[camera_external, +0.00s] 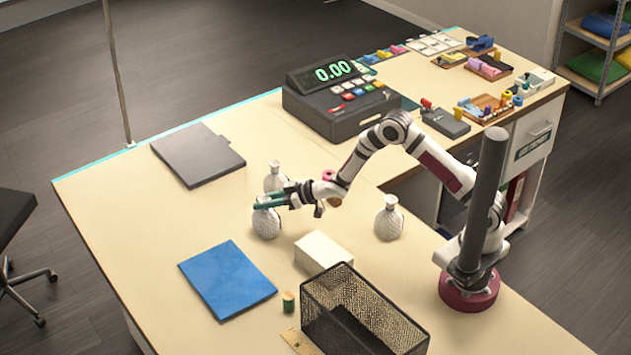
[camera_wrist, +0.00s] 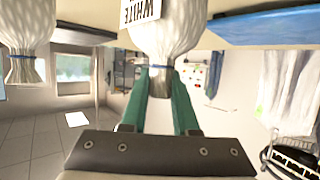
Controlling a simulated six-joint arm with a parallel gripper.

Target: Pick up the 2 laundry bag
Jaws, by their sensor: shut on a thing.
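Three white, tied laundry bags with narrow necks stand on the table in the external view. The front left bag (camera_external: 266,223) is at my gripper, a second bag (camera_external: 274,180) stands just behind it, and a third bag (camera_external: 388,221) stands apart to the right. My gripper (camera_external: 266,202) has green fingers and is shut on the neck of the front left bag. The wrist view, which looks upside down, shows that bag (camera_wrist: 165,38) with a label reading "WHITE" between the fingers (camera_wrist: 162,80). Another bag (camera_wrist: 26,38) shows at its left edge. I cannot tell whether the held bag touches the table.
A blue folded cloth (camera_external: 227,279), white box (camera_external: 323,252), green spool (camera_external: 288,301) and black mesh basket (camera_external: 364,312) lie towards the front. A dark flat folder (camera_external: 197,155) and a cash register (camera_external: 340,98) are behind. The table's left part is mostly clear.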

